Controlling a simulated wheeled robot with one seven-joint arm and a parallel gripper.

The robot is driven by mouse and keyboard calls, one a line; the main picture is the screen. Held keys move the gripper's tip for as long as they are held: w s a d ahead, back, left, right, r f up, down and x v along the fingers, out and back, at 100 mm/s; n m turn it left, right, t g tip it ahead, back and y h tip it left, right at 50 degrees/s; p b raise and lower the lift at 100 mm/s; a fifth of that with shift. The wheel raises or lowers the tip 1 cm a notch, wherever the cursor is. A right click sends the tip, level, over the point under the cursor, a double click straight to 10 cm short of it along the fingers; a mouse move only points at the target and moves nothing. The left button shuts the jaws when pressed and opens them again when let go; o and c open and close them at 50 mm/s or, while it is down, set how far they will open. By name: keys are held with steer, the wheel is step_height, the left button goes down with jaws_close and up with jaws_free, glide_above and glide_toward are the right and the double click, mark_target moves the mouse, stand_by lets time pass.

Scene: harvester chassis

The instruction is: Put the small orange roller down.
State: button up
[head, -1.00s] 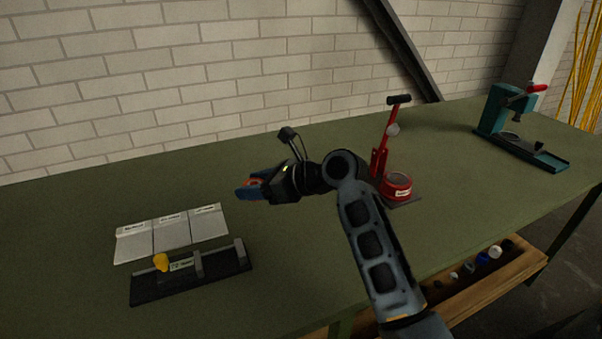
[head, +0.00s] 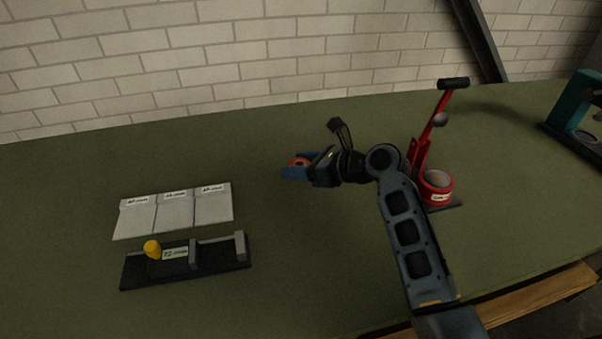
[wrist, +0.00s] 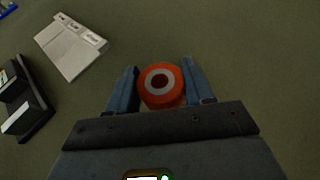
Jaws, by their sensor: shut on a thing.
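The small orange roller (wrist: 161,86) has a grey ring and a dark centre hole on its end face. It sits between the blue fingers of my gripper (wrist: 161,88) in the wrist view, and the gripper is shut on it. In the head view my gripper (head: 298,167) is over the middle of the green bench, with the roller (head: 299,162) showing partly between the fingers. I cannot tell how high it is above the bench top.
Three light labelled plates (head: 174,213) lie at the left. A black gauge fixture (head: 185,266) with a yellow knob stands in front of them. A red lever press (head: 437,187) stands right of my gripper, a teal press (head: 577,117) farther right. The green bench (head: 290,250) is clear at centre.

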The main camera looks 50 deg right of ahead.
mark_target(300, 183)
steer(key=shift+f, duration=1.45)
steer(key=o, duration=1)
steer(key=shift+f, duration=0.1)
steer(key=shift+o, duration=0.2)
